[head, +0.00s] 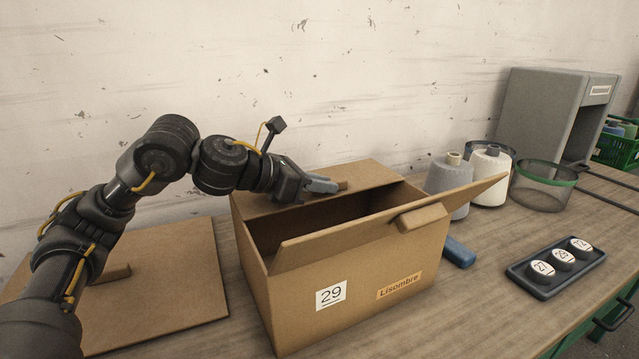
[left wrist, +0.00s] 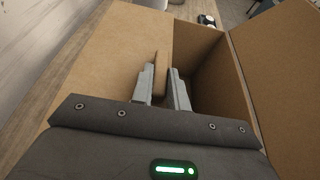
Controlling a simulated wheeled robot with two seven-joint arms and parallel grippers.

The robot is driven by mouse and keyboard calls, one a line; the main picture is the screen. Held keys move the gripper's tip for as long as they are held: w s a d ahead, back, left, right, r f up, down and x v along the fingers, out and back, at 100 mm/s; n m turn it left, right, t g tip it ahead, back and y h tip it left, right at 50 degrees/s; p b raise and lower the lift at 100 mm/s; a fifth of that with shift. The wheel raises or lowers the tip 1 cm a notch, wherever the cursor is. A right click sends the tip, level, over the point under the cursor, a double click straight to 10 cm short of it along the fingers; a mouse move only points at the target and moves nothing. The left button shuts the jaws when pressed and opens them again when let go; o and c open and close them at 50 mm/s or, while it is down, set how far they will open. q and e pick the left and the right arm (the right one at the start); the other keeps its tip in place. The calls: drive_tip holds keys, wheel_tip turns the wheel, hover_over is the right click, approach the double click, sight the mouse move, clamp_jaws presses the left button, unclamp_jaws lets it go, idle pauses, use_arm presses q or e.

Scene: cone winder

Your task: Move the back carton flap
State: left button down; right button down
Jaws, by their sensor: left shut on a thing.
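The cardboard carton (head: 375,292), marked 29 and Lisombre, stands on the table. Its back flap (head: 362,174) lies about level over the back part of the opening and carries a small block handle (head: 343,185). My left gripper (head: 330,186) is shut on that handle and partly hides it. In the left wrist view the fingers (left wrist: 163,75) sit on either side of the handle (left wrist: 160,85), with the back flap (left wrist: 105,70) to the left. The front flap (head: 340,232) is tilted up and has its own handle (head: 422,217). My right gripper is out of view.
A flat board (head: 170,270) with a handle lies left of the carton. Yarn cones (head: 490,178), a mesh ring basket (head: 543,187) and a tray of numbered discs (head: 555,268) are to the right. A blue object (head: 458,251) lies beside the carton. A wall stands behind.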

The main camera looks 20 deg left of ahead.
sight(271, 207)
use_arm(q)
drive_tip(key=c, duration=1.4)
unclamp_jaws()
drive_tip(key=shift+f, duration=0.15)
drive_tip(key=shift+o, duration=0.2)
